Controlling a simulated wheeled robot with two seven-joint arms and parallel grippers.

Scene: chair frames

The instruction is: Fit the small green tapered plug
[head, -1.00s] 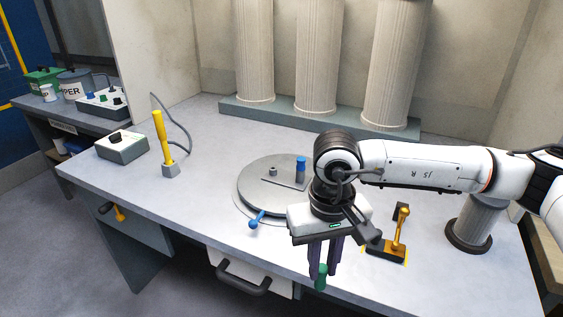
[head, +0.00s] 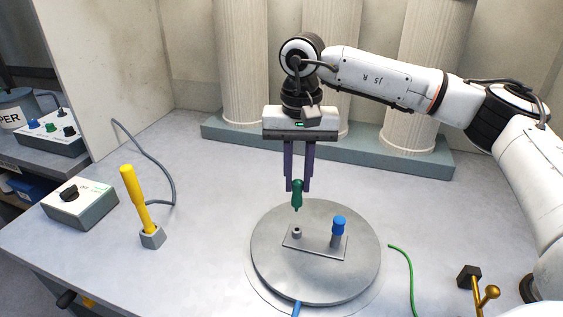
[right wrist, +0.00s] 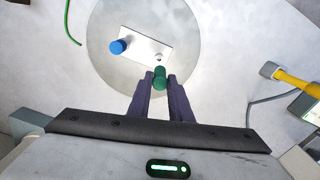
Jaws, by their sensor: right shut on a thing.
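The small green tapered plug (head: 297,193) hangs upright, narrow end down, in my right gripper (head: 298,186), which is shut on it. It is held above the round grey turntable (head: 275,270), apart from it. On the turntable lies a thin metal plate (head: 315,250) with a small grey socket (head: 297,232) at its left and a blue-capped plug (head: 338,226) standing at its right. In the head view the green plug is over the socket side. The right wrist view shows the green plug (right wrist: 159,77) between the fingers, close to the small socket (right wrist: 159,57). My left gripper is out of view.
A yellow-handled tool (head: 135,198) stands in a grey holder left of the turntable, near a knob box (head: 80,203) with a cable. A green cord (head: 408,270) and a brass-handled fixture (head: 485,296) are at the right. Fluted columns (head: 243,70) stand behind.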

